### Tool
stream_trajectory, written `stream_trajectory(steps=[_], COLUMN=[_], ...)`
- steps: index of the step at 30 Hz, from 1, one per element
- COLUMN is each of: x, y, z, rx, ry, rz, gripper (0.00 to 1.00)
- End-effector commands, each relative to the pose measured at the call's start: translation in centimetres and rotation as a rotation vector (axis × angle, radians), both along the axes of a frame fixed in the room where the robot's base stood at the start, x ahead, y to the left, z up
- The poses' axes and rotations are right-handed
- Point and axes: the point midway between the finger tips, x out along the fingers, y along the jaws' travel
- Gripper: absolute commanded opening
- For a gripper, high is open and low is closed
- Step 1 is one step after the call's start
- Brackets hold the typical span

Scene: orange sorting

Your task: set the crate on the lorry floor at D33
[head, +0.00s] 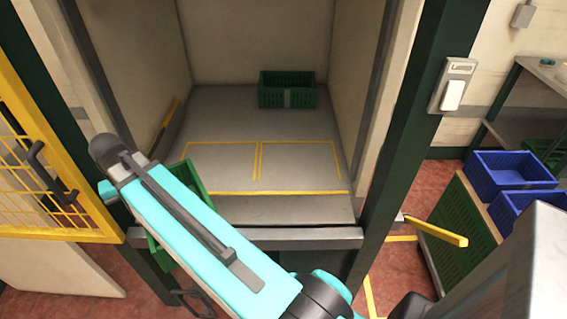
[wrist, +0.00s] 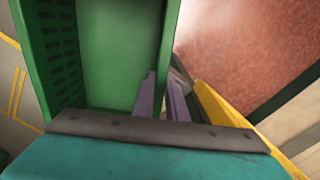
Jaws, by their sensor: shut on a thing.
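A green crate (head: 196,180) hangs behind my turquoise arm in the head view, partly hidden, at the left front of the lorry opening. In the wrist view its open inside and slotted wall show, and my gripper (wrist: 163,92) is shut on one wall of the held crate (wrist: 115,60). The gripper's jaws are hidden in the head view. The grey lorry floor (head: 215,120) lies behind, with yellow outlines marking two bays side by side. No D33 label is readable.
Another green crate (head: 287,97) stands at the back right of the lorry floor. The outlined bays look empty. A yellow mesh gate (head: 45,150) is at the left, a dark green post (head: 425,90) at the right. Blue crates (head: 505,172) stand far right.

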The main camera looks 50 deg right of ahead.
Motion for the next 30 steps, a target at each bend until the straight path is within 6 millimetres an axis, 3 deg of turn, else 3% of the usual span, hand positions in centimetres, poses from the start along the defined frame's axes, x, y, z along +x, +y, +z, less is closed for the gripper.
stream_trajectory(steps=[14,20,30], x=[0.2,0.6,0.3], y=[-2.3,-6.1,-15.5], z=[0.0,0.0,0.0], rx=[-0.001,-0.001,-0.001], ry=[0.0,0.0,0.0], rz=[-0.063,-0.203,-0.555], gripper=[0.0,0.0,0.0])
